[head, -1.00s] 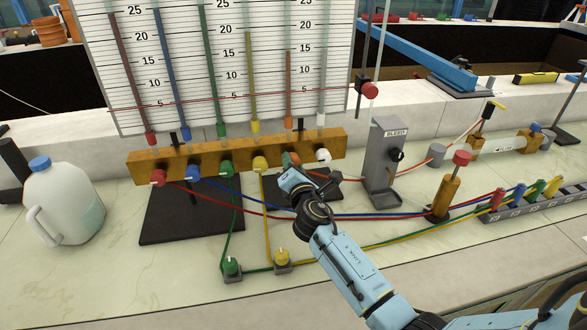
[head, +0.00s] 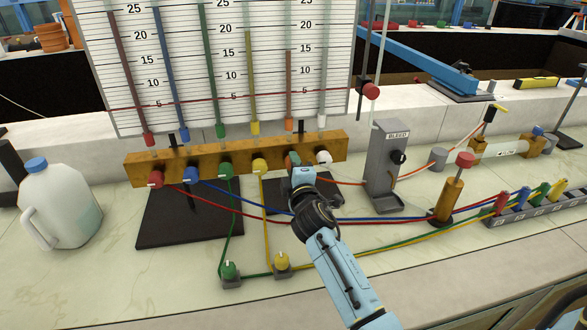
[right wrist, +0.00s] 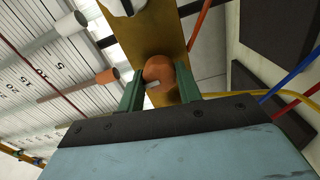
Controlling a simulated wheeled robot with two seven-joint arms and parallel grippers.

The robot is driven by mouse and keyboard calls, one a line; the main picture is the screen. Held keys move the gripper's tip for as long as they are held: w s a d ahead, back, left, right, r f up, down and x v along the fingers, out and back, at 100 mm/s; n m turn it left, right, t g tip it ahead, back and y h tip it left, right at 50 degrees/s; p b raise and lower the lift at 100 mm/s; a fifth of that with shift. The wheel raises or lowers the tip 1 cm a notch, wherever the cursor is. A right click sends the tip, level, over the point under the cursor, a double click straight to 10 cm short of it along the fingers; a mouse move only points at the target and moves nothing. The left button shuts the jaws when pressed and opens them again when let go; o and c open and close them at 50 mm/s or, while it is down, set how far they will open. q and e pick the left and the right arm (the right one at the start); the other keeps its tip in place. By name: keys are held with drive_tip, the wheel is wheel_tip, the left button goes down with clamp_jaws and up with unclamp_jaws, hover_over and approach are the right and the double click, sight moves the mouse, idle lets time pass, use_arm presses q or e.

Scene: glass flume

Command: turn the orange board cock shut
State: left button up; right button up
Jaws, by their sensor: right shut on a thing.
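The orange board cock (head: 292,160) is on the brass-coloured manifold bar (head: 205,163), between the yellow cock (head: 260,165) and the white cock (head: 323,157). In the head view my right gripper (head: 297,172) reaches up to it and hides most of it. In the right wrist view the orange cock (right wrist: 158,70) sits between the two green fingers of my right gripper (right wrist: 158,92), which are shut on it. A small pale mark shows on the knob's lower edge. My left gripper is in neither view.
Red (head: 155,179), blue (head: 193,174) and green (head: 226,169) cocks sit further left on the bar. The grey bleed stand (head: 383,165) is close on the right. Coloured tubes cross the bench below. A jug (head: 60,205) stands at the left.

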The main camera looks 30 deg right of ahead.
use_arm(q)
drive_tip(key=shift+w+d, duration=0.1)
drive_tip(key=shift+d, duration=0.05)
use_arm(e)
drive_tip(key=shift+m, duration=0.6)
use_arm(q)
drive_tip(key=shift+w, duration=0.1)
use_arm(e)
drive_tip(key=o, duration=1)
drive_tip(key=shift+s, duration=0.1)
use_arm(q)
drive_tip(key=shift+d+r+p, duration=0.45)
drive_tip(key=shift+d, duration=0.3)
use_arm(e)
drive_tip(key=v, duration=1.3)
drive_tip(key=shift+s+a, duration=0.1)
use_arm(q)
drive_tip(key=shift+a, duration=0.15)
